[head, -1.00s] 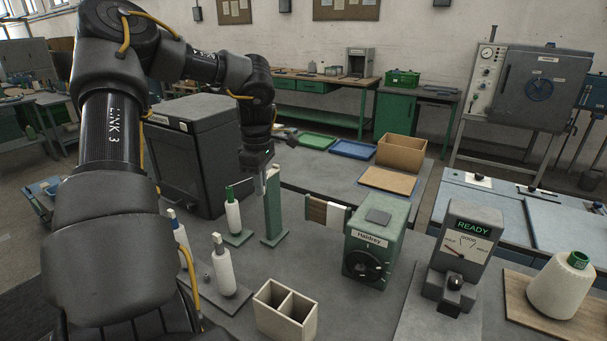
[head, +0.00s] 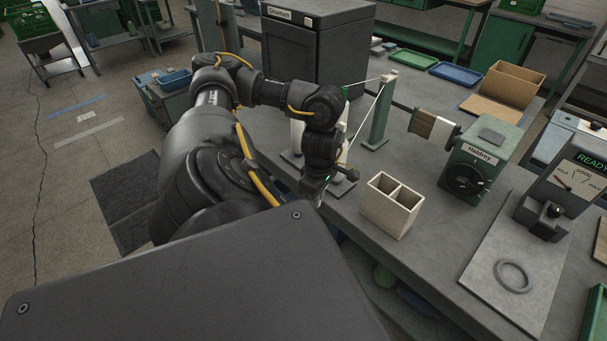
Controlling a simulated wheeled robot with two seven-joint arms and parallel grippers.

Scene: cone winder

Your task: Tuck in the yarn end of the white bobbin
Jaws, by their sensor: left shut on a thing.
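A bobbin with a green tip (head: 344,113) stands behind my left wrist, partly hidden, and its lower part shows white. A green post (head: 379,118) stands just right of it. A thin white yarn (head: 366,118) runs from the bobbin's top to the post's top, then slants down toward my left gripper (head: 317,192). The gripper points down at the front of the bobbins, shut on what looks like the yarn end; its fingertips are small and partly hidden. Another white bobbin (head: 297,132) shows partly behind the arm. My right gripper is out of view.
A cream two-compartment box (head: 376,211) stands right of the gripper, near the table edge. Farther right are the green Haldrey unit (head: 482,154), the READY gauge (head: 575,181) and a grey ring (head: 498,273) on a board. A dark cabinet (head: 318,52) stands behind the bobbins.

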